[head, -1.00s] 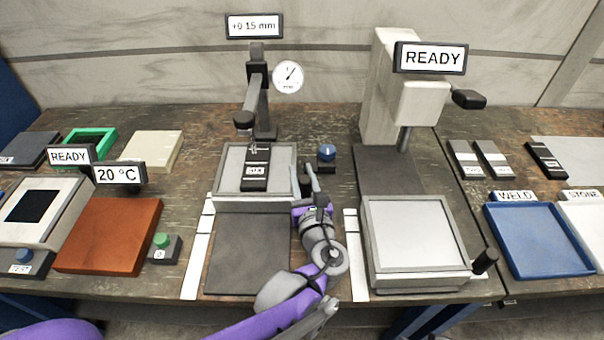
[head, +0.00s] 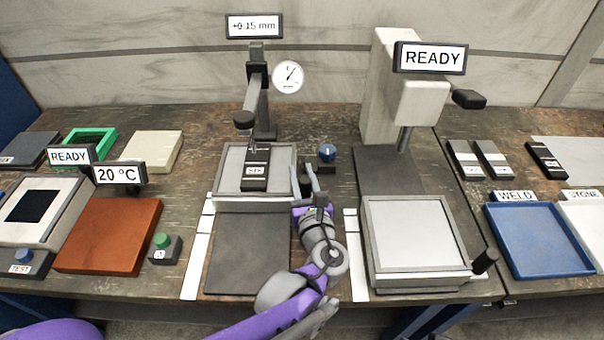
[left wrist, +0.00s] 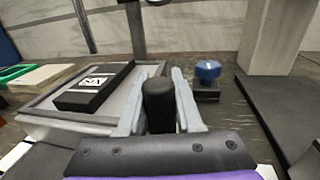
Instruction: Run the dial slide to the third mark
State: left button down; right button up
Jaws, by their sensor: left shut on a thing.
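The dial slide is a grey tray (head: 228,188) under the dial gauge (head: 288,76), at the back of its dark bed (head: 248,255). A black labelled block (head: 255,170) lies on it and also shows in the left wrist view (left wrist: 95,88). White strips with dark mark lines run along the left (head: 197,255) and right (head: 355,262) of the bed. My left gripper (head: 309,180) is at the tray's right front corner. In the left wrist view its fingers (left wrist: 158,102) are shut on a black upright handle (left wrist: 159,106). My right gripper is not in view.
The gauge display (head: 254,26) reads +0.15 mm. A blue knob (head: 327,152) stands close behind my left gripper. A grey-framed plate (head: 418,235) is on the right, an orange-brown plate (head: 108,235) and a green button (head: 162,240) on the left. The bed before the tray is clear.

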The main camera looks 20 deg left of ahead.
aim_at(310, 188)
pick_arm(q)
jog(key=x, duration=0.5)
jog(key=shift+w+d, duration=0.35)
jog(key=shift+w, duration=0.05)
jog(key=shift+r, duration=0.1)
jog(key=c, duration=0.6)
grip_release()
jog(key=shift+w, duration=0.1)
jog(key=p+v, duration=0.1)
jog(key=v, duration=1)
